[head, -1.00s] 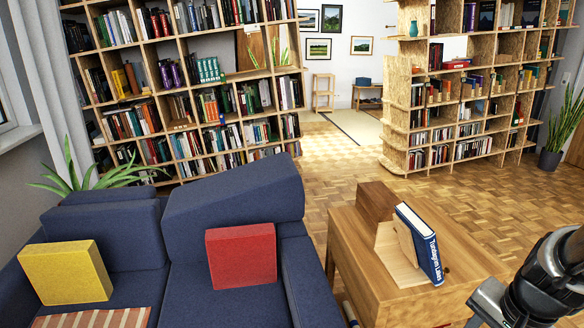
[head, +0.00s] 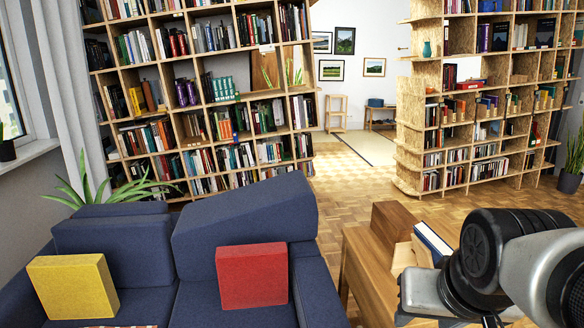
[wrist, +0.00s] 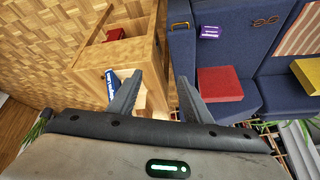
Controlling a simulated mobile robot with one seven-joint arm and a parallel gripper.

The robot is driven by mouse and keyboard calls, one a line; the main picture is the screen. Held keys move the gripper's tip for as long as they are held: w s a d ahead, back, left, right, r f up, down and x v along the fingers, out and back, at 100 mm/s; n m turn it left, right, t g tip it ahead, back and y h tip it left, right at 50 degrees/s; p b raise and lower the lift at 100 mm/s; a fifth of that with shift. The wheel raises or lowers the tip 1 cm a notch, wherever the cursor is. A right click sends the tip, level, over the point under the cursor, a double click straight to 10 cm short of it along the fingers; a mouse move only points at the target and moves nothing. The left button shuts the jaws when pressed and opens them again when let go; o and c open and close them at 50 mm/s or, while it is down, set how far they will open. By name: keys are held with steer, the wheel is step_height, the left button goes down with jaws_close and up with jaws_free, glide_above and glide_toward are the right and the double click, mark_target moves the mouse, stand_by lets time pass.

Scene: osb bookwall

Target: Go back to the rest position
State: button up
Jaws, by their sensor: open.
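My gripper (wrist: 160,76) is open in the wrist view, with its two fingers apart and nothing between them. In the head view my arm reaches in from the right edge, and the fingers cannot be made out there. The arm covers part of the wooden cabinet (head: 362,262). A blue and white book (head: 432,240) leans in a wooden holder on the cabinet, partly hidden by the arm. In the wrist view the book (wrist: 112,80) shows just left of the left finger, and the cabinet (wrist: 92,62) spreads behind it.
A blue sofa (head: 245,215) with a red cushion (head: 252,276) and a yellow cushion (head: 72,286) stands at left. A purple item (wrist: 209,31) and glasses (wrist: 264,22) lie on it. Tall bookshelves (head: 205,110) stand behind. The parquet floor (head: 350,190) is open between them.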

steer(key=s+a+n+y+b, duration=0.1)
steer(key=s+a+n, duration=0.15)
steer(key=a, duration=0.45)
step_height(320, 180, up, 26)
steer(key=p, duration=2.6)
steer(key=shift+s+d, duration=0.1)
